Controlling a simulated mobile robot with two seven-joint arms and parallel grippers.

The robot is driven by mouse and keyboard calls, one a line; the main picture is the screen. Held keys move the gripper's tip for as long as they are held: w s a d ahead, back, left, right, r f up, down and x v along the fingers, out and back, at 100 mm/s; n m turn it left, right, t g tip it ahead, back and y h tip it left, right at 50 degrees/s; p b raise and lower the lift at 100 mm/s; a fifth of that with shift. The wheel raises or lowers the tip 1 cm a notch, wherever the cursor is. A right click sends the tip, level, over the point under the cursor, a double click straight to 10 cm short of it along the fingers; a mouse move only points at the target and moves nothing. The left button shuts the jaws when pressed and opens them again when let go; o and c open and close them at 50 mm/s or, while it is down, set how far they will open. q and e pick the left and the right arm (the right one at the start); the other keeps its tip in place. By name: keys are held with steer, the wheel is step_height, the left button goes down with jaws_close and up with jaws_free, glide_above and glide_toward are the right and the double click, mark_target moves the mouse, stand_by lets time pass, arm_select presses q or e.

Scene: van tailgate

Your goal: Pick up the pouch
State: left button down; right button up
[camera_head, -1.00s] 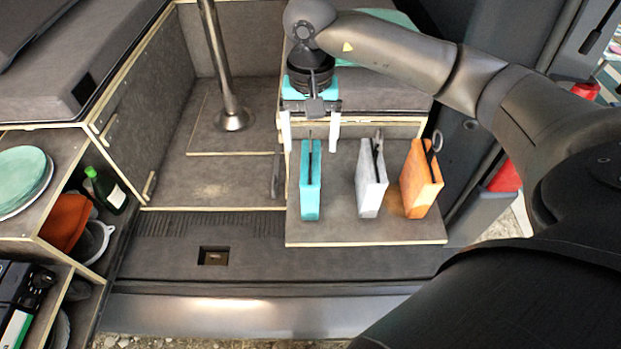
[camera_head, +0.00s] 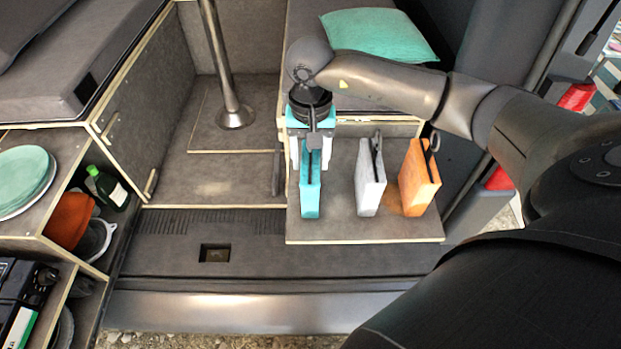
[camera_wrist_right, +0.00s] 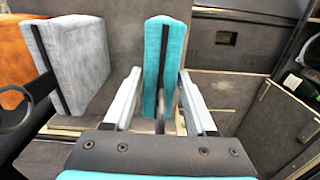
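Three upright pouches stand in a row on the low shelf board: a teal one (camera_head: 311,184), a grey one (camera_head: 370,180) and an orange one (camera_head: 419,182). Each has a dark strap; a ring shows at the top of the orange one. My right gripper (camera_head: 311,165) is directly above the teal pouch, pointing down, with its fingers on either side of the pouch's upper part. In the right wrist view the teal pouch (camera_wrist_right: 158,60) sits between the two fingers (camera_wrist_right: 159,72), with a narrow gap visible on the left side. My left gripper is not in view.
The shelf board (camera_head: 340,232) has a bare front strip. A teal cushion (camera_head: 380,34) lies on the bench behind. A metal table post (camera_head: 222,70) stands left of the gripper. Shelves at the left hold plates (camera_head: 25,175) and a green bottle (camera_head: 108,188).

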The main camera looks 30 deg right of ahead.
jaws_close()
steer(key=shift+r, duration=0.1)
stand_by(0.7)
